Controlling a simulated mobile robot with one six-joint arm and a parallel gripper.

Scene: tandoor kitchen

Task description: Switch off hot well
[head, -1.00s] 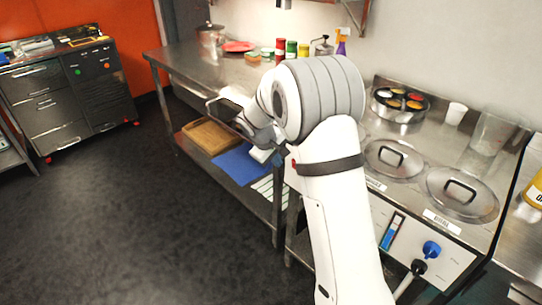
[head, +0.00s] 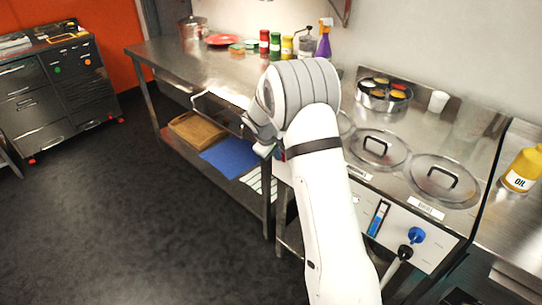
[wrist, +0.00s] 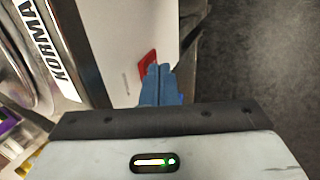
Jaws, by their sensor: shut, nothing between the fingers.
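The hot well (head: 458,220) is a steel counter unit with round lidded wells, at the right of the head view. Its pale front panel (head: 435,255) carries a blue knob (head: 417,235), a black knob (head: 405,252) and a blue gauge (head: 378,219). My arm hides the panel's left part. In the wrist view, a red control (wrist: 148,66) sits on the white panel (wrist: 120,40), beside a well labelled KORMA (wrist: 47,40). My gripper (wrist: 162,72) is shut and empty, its blue fingertips close to the red control; I cannot tell whether they touch.
A steel table (head: 160,55) with a pot, jars and a purple spray bottle (head: 324,42) adjoins on the left. A yellow oil bottle (head: 522,168) stands on the right counter. Dark floor (head: 120,210) is open at the left.

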